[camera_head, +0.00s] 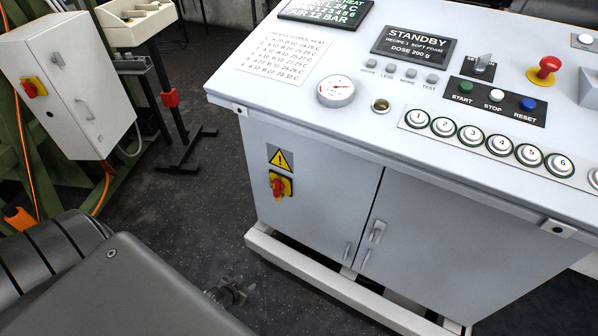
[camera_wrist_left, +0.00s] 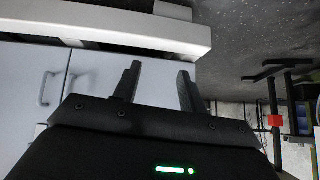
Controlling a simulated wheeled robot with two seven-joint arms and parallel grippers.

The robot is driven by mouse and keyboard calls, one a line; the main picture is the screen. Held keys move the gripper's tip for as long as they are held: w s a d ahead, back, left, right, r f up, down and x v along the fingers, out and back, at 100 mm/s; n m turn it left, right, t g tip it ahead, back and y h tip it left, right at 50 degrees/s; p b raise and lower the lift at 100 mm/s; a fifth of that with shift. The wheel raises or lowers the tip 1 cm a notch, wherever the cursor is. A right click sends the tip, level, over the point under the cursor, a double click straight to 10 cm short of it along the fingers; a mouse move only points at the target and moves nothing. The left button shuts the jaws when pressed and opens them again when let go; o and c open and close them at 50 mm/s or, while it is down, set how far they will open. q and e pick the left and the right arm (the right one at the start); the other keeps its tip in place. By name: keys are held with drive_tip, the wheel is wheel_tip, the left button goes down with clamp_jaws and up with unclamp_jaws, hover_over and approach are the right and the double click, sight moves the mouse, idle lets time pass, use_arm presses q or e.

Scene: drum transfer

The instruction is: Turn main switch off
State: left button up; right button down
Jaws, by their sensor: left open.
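A red rotary switch on a yellow plate (camera_head: 280,186) is on the console cabinet's front, under a yellow warning triangle (camera_head: 281,158). Its red handle looks roughly upright, slightly tilted. A second red-and-yellow switch (camera_head: 34,87) is on a grey wall box at the left. My left gripper (camera_head: 232,291) is low in front of the cabinet, below and left of the cabinet switch and apart from it. In the left wrist view its two fingers (camera_wrist_left: 157,82) are spread with nothing between them. No switch shows in that view. My right gripper is not in view.
The white base beam (camera_head: 320,290) runs along the cabinet's foot. The console top (camera_head: 230,80) overhangs the doors and carries buttons, a gauge and a red emergency knob (camera_head: 543,70). A dark stand (camera_head: 180,130) is left of the console. The floor between is clear.

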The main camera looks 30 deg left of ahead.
use_arm(q)
drive_tip(key=w+a+r+t+b, duration=0.2)
drive_tip(key=w+a+b, duration=0.1)
drive_tip(key=w, duration=0.4)
drive_tip(key=t+b, duration=0.8)
drive_tip(key=b, duration=0.2)
approach(274, 186)
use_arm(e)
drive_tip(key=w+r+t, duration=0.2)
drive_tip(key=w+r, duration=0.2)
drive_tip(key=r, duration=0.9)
use_arm(q)
drive_tip(key=shift+h, duration=0.4)
drive_tip(key=w, duration=0.2)
drive_tip(key=w+b, duration=0.1)
drive_tip(key=w, duration=0.2)
drive_tip(key=w+b, duration=0.1)
drive_tip(key=w, duration=0.2)
drive_tip(key=shift+w+a+f, duration=0.1)
drive_tip(key=shift+w+a, duration=0.15)
drive_tip(key=shift+a, duration=0.1)
drive_tip(key=shift+w, duration=0.4)
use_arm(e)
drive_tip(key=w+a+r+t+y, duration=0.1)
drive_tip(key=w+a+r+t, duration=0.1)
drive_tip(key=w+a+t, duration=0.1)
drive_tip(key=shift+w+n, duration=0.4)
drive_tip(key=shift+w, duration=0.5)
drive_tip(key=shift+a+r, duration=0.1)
